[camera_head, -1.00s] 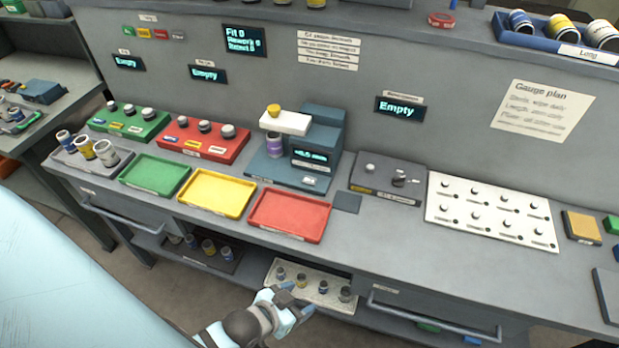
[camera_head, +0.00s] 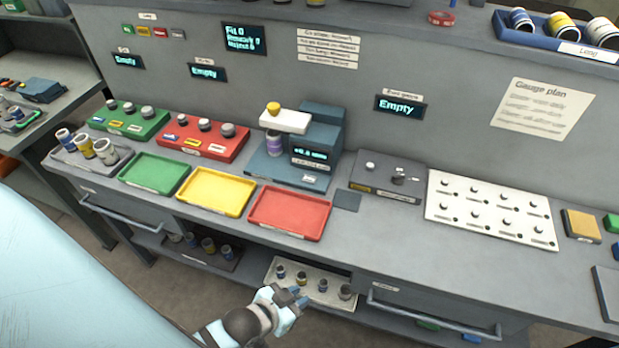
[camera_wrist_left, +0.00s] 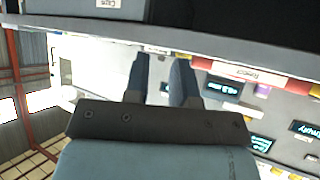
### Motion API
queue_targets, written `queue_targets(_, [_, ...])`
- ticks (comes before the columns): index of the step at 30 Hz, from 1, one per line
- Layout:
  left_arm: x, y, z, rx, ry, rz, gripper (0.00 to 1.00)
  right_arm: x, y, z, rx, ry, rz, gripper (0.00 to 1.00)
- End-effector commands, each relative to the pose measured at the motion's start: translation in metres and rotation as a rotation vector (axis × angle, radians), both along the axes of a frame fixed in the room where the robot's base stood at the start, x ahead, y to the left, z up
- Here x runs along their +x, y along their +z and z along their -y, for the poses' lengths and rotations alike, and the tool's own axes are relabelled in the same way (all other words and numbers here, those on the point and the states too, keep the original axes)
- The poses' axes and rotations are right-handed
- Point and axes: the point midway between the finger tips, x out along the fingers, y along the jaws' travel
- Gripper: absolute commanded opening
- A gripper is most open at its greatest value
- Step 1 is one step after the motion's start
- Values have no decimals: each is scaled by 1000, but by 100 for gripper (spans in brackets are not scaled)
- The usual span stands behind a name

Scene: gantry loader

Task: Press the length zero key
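The length gauge (camera_head: 287,172) is a dark blue-grey device at the back middle of the bench, with a white arm and yellow knob over a purple-banded part (camera_head: 275,144). Its small lit display (camera_head: 312,155) shows a reading in mm, too blurred to read surely. A small pale key (camera_head: 310,179) sits on the base below the display; its label is unreadable. My left gripper (camera_head: 298,299) is low in front of the bench, by the lower shelf, well away from the gauge. In the left wrist view its two fingers (camera_wrist_left: 160,82) stand apart with nothing visible between them. My right gripper is out of view.
Green (camera_head: 154,174), yellow (camera_head: 216,192) and red (camera_head: 289,213) trays line the bench front before the gauge. A dark grey fixture (camera_head: 387,178) and a white peg board (camera_head: 490,210) are right of it. A pale tray (camera_head: 318,287) with several small parts is on the lower shelf.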

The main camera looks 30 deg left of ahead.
Motion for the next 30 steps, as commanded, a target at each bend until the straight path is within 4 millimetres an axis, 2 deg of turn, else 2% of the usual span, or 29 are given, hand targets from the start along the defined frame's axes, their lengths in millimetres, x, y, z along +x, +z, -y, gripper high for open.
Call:
queue_targets(1, [0,0,0,0,0,0,12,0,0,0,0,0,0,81])
queue_targets(3, [0,0,0,0,0,0,0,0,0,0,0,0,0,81])
queue_targets(30, [0,0,0,0,0,-1,0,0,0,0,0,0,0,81])
